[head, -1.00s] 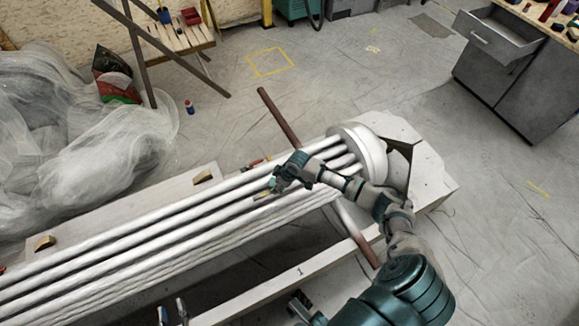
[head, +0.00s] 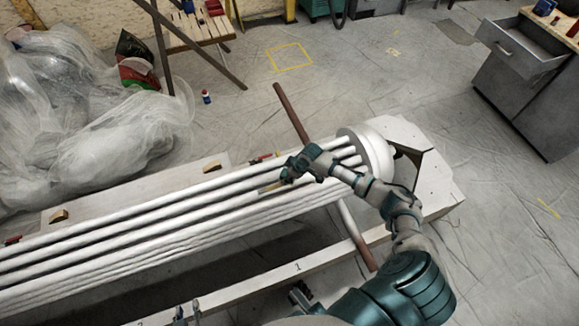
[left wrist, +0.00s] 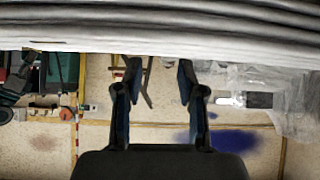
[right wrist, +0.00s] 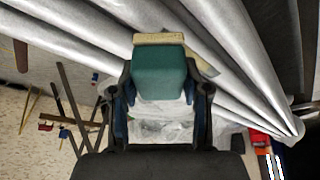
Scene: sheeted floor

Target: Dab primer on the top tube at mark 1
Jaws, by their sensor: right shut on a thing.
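Several long white tubes (head: 150,218) run side by side from the lower left to a round white end cap (head: 375,152). I cannot tell which one is the top tube. A mark "1" (head: 298,267) is on the pale front beam. My right gripper (head: 286,177) is over the tubes near the cap, shut on a dabber. The dabber shows as a green block with a beige end (right wrist: 160,73) in the right wrist view. Whether its tip touches a tube I cannot tell.
A brown bar (head: 291,112) sticks out behind the tubes. Crumpled clear plastic sheeting (head: 90,125) lies at the left. A grey cabinet with an open drawer (head: 525,55) stands at the right. The sheeted floor behind the tubes is mostly clear.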

